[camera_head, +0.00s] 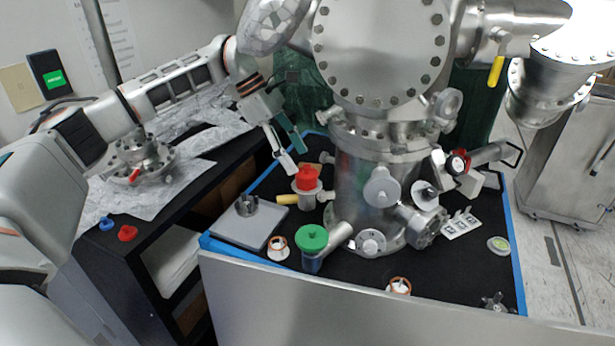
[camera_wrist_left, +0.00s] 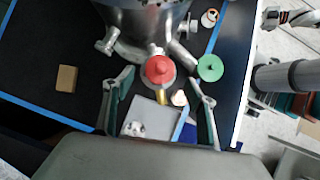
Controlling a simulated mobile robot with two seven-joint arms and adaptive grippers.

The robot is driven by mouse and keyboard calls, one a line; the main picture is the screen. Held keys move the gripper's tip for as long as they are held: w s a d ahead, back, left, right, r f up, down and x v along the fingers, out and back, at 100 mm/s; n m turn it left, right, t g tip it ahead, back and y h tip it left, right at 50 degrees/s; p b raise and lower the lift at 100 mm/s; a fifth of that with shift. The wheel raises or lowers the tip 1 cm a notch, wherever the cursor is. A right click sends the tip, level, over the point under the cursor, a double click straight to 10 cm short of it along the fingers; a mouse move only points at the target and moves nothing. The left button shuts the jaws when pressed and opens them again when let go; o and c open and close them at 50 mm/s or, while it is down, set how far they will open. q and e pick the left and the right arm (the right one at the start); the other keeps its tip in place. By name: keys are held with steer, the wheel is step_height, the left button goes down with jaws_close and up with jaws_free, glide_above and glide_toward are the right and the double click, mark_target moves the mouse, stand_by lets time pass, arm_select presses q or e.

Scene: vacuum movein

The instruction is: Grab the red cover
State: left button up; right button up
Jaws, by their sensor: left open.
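The red cover (camera_head: 307,178) sits upright on a small pale metal port beside the big steel chamber. It also shows in the left wrist view (camera_wrist_left: 159,69), near the middle, with a round knob on top. My left gripper (camera_head: 291,158) is open, just above and slightly left of the cover in the head view. In the left wrist view, its two fingers (camera_wrist_left: 160,82) point to either side of the cover. Nothing is held between them, and I cannot tell the exact height gap. My right gripper is not seen.
A green cover (camera_head: 312,239) stands near the red one, with a grey plate (camera_head: 243,224) to the left. The steel chamber (camera_head: 367,190) rises close to the right. A red cap (camera_head: 127,233) and blue cap (camera_head: 106,223) lie on the left black table.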

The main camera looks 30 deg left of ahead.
mark_target(307, 173)
arm_select(q)
steer(key=shift+x, duration=3.15)
steer(key=c, duration=1)
